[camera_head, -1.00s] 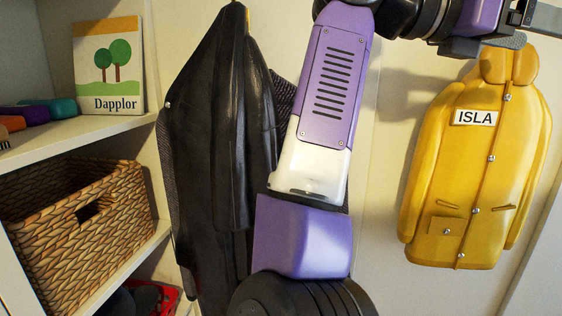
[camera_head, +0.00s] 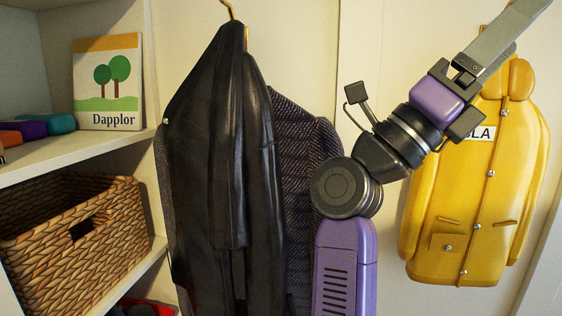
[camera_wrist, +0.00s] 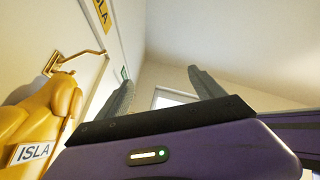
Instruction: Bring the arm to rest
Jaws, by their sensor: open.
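My gripper (camera_head: 532,12) is at the upper right of the head view, pointing up and to the right in front of the yellow coat's shoulder. My arm (camera_head: 347,262) rises from the bottom edge and bends right at a dark joint. In the wrist view my gripper (camera_wrist: 163,88) has its two fingers well apart. Nothing is between them; only wall and a bright frame show behind.
A yellow coat (camera_head: 470,225) labelled ISLA hangs at right, close behind my gripper; it also shows in the wrist view (camera_wrist: 62,100). A black jacket (camera_head: 215,150) and a dark knit coat (camera_head: 300,150) hang left of my arm. A shelf (camera_head: 100,146) holds a Dapplor book (camera_head: 108,82); a wicker basket (camera_head: 75,235) sits below.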

